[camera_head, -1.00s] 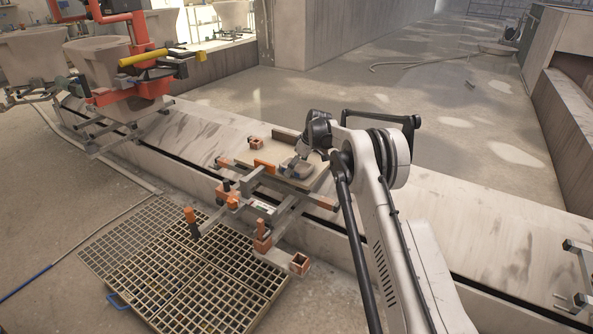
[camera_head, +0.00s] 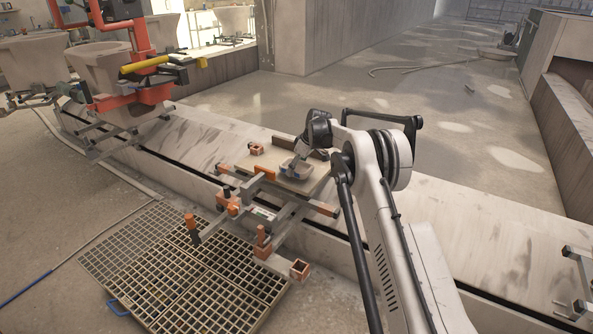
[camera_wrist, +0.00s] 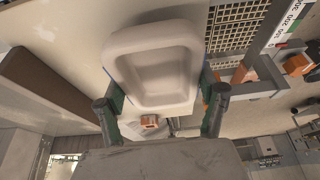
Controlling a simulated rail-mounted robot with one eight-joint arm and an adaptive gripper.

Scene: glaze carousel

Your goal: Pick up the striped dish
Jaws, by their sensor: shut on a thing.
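The dish is a pale, rounded-rectangular basin. In the wrist view the dish (camera_wrist: 158,72) sits between my two fingers with its hollow facing the camera. Blue shows at its outer edges; stripes cannot be made out. In the head view the small grey-blue dish (camera_head: 294,168) is over the pale board (camera_head: 316,178) of the carousel carrier. My gripper (camera_wrist: 163,110) is shut on the dish, with a dark finger at each side. In the head view my gripper (camera_head: 303,156) partly hides the dish. Whether the dish touches the board is unclear.
A dark brown bar (camera_head: 296,143) stands at the board's back edge, with a small reddish box (camera_head: 257,150) to its left. Carrier arms with orange posts (camera_head: 191,222) reach over a floor grating (camera_head: 190,285). A red frame (camera_head: 115,100) holds a large basin at left.

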